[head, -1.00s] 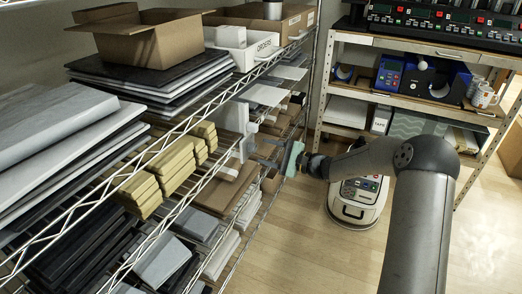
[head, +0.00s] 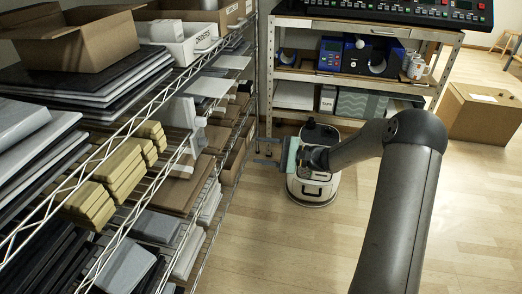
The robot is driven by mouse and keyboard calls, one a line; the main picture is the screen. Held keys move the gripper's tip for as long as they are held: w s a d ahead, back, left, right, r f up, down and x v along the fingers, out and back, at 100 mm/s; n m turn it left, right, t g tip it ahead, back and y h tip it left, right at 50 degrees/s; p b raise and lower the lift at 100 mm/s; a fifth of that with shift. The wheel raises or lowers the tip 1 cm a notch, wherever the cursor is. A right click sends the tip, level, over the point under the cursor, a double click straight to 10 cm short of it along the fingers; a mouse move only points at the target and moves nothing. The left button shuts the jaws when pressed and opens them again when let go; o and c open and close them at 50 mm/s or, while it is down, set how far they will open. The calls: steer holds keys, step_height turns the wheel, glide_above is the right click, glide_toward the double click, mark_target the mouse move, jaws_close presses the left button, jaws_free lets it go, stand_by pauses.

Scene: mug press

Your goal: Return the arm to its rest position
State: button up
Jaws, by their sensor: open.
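My grey arm reaches in from the lower right of the head view. My gripper (head: 266,151) is at the arm's far end, with its fingers pointing left and spread apart. Nothing shows between the fingers. It hangs in the aisle beside the wire shelf, in front of the low white machine, and appears clear of the shelf's front edge. The pale green part of the gripper stands upright.
The wire shelf (head: 160,118) with slabs, yellow blocks and boxes runs along the left. A metal rack (head: 352,82) with a mug press (head: 373,56) and mugs stands at the back. The white machine (head: 312,190) is on the floor. A cardboard box (head: 484,113) sits right. Floor at lower centre is clear.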

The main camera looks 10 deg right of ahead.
steer(key=s+a+r+n+g+h+p, duration=0.3)
steer(key=s+a+r+g+h+p, duration=0.15)
steer(key=s, duration=0.45)
steer(key=s+a+r+n+g+h+p, duration=0.3)
steer(key=s+r+n+p, duration=0.15)
steer(key=s, duration=0.45)
steer(key=s+d+r+n+h+p, duration=0.2)
steer(key=s+d+r+h+p, duration=0.1)
steer(key=s, duration=0.6)
steer(key=s+d+r+n+t+h+p, duration=0.1)
steer(key=s+d+r+h+p, duration=0.3)
steer(key=s, duration=0.5)
step_height(320, 180, up, 2)
steer(key=shift+s+d+r+n+h, duration=0.15)
steer(key=shift+d+r+n+h, duration=0.05)
steer(key=shift+d+n+h, duration=0.75)
steer(key=shift+d, duration=0.1)
